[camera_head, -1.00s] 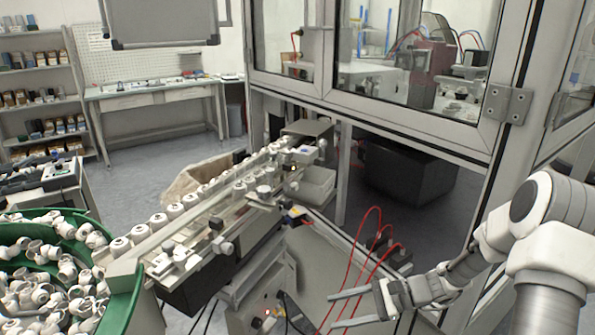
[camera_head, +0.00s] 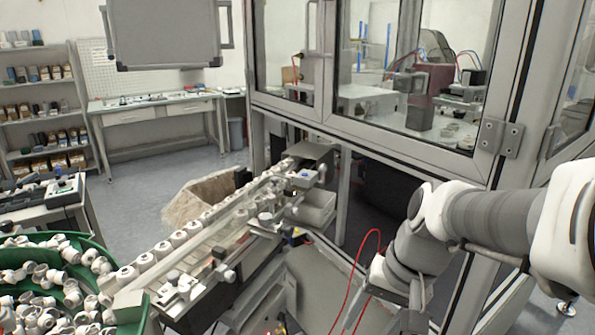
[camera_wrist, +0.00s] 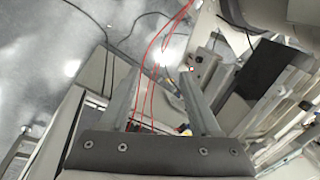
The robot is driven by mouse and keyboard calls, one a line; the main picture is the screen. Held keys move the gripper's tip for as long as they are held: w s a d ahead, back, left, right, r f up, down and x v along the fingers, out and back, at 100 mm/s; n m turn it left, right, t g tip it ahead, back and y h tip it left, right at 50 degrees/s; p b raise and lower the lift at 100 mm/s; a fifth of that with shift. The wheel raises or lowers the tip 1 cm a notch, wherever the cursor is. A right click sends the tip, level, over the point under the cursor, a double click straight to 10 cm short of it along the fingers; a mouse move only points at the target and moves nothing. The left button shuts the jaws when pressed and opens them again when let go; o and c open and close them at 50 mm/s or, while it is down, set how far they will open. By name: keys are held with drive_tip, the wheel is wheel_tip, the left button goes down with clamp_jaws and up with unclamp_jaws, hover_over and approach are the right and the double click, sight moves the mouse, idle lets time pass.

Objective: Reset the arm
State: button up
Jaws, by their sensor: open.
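My gripper (camera_wrist: 158,75) shows in the wrist view with its two fingers apart and nothing between them. Red hoses and the floor lie beyond the fingertips. In the head view my arm reaches in from the right edge and bends down in front of the glazed machine cell.
A conveyor track (camera_head: 205,240) with white caps runs diagonally through the middle. A green bowl (camera_head: 100,250) of white parts stands at lower left. The framed glass enclosure (camera_head: 400,135) is close behind my arm. A red hose (camera_head: 366,270) loops beside the hand.

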drive_tip(key=s+d+r+n+t+h+p, duration=0.1)
drive_tip(key=s+d+r+n+t+h, duration=0.1)
drive_tip(key=s+r, duration=0.4)
drive_tip(key=shift+s+d+r+n+t+h+p, duration=0.35)
drive_tip(key=shift+r+n+t, duration=0.35)
drive_tip(key=shift+r+t, duration=0.3)
drive_tip(key=shift+w+f, duration=0.1)
idle(0.7)
